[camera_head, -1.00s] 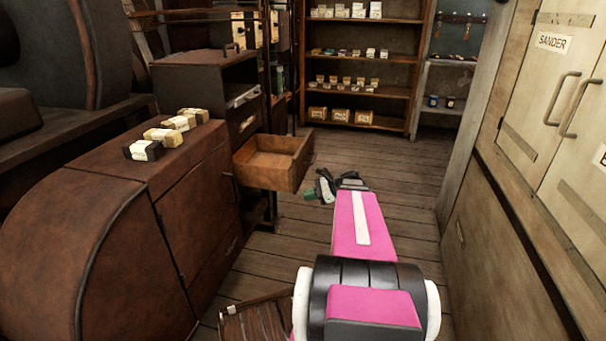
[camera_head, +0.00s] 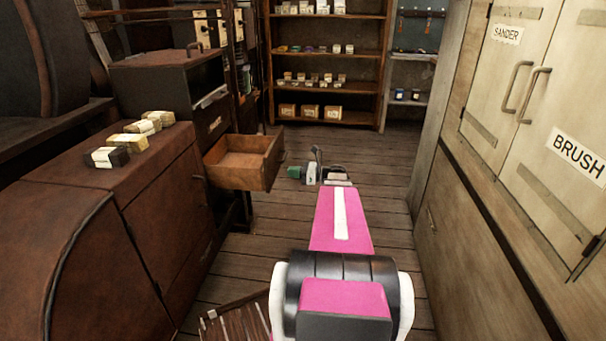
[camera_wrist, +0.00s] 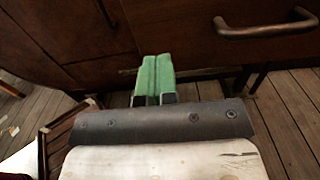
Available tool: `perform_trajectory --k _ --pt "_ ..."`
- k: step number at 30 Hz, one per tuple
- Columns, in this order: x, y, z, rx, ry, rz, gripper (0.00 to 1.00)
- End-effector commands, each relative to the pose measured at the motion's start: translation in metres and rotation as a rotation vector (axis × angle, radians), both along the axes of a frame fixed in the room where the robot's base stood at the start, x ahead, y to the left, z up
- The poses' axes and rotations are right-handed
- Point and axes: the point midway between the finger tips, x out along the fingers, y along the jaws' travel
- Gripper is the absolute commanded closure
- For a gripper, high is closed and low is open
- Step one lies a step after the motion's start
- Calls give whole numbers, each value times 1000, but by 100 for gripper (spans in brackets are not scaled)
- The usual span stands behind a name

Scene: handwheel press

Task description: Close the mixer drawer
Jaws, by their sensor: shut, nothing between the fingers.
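The open drawer (camera_head: 243,163) is a brown, empty wooden box pulled out of the dark cabinet at left centre in the head view. My gripper (camera_head: 293,172) is just right of the drawer's front, with a small visible gap in the head view. In the wrist view, my green fingertips (camera_wrist: 153,72) are together with nothing between them. A dark wooden front with a curved metal handle (camera_wrist: 265,24) fills the upper part of the wrist view; I cannot tell for certain that it is the drawer's front.
A brown cabinet with several small boxes (camera_head: 130,140) stands at left. Pale cupboards labelled SANDER and BRUSH (camera_head: 540,110) line the right. A shelf (camera_head: 328,90) stands at the back. A slatted wooden thing (camera_head: 240,318) lies low at bottom left. Floor (camera_head: 385,190) right of my arm is clear.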

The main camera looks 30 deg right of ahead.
Motion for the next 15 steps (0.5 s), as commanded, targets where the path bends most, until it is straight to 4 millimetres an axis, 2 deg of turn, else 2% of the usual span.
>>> perform_trajectory --k 6,15 --pt "21 32 0 -1 -1 2 100" --pt "36 53 0 -1 -1 0 100"
